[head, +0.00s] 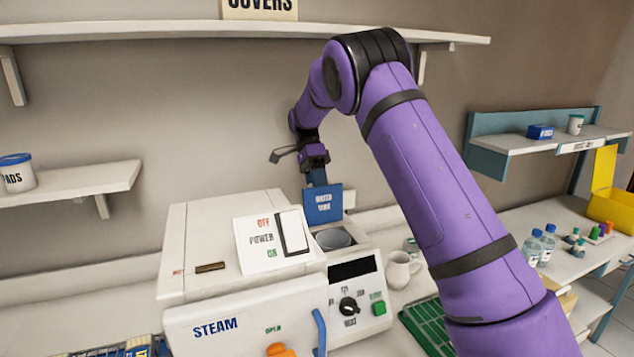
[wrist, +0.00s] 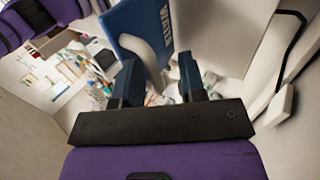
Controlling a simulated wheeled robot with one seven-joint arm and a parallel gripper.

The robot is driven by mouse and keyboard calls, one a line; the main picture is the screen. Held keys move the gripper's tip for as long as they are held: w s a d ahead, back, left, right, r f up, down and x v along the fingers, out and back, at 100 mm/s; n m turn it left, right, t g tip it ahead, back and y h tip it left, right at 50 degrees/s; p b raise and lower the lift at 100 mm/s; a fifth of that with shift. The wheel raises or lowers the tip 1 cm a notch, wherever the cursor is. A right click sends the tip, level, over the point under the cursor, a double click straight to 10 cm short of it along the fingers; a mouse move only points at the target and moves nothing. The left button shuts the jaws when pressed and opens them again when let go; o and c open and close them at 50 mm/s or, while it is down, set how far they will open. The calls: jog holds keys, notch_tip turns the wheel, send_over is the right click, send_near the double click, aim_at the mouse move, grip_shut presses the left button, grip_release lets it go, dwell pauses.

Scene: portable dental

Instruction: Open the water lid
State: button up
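The blue water lid (head: 323,207), lettered as a water tank, stands upright at the back of the white steam machine (head: 215,238). The round grey tank opening (head: 333,239) is uncovered in front of it. My gripper (head: 317,176) is at the lid's top edge. In the wrist view, my gripper (wrist: 161,76) has its two dark fingers apart with a gap between them. The blue lid (wrist: 140,32) shows just beyond the fingers, beside a curved white part. I cannot tell whether a finger touches the lid.
The machine's top carries a power switch (head: 293,232); its front has a black knob (head: 348,306) and a green button (head: 378,304). A white mug (head: 402,270) and a green rack (head: 432,322) stand at right. A long shelf (head: 150,28) runs above.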

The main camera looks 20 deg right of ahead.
jog(key=shift+r, duration=0.2)
jog(key=s+r, duration=0.2)
jog(key=s, duration=0.6)
jog(key=s+a+r, duration=0.1)
jog(key=s+r, duration=0.1)
jog(key=s, duration=0.6)
jog(key=shift+r, duration=0.35)
jog(key=s+d+r+n+t, duration=0.2)
jog(key=s+r+n+t, duration=0.55)
jog(key=s, duration=0.55)
jog(key=s+n+t, duration=0.5)
jog(key=s+n, duration=0.5)
jog(key=s, duration=0.3)
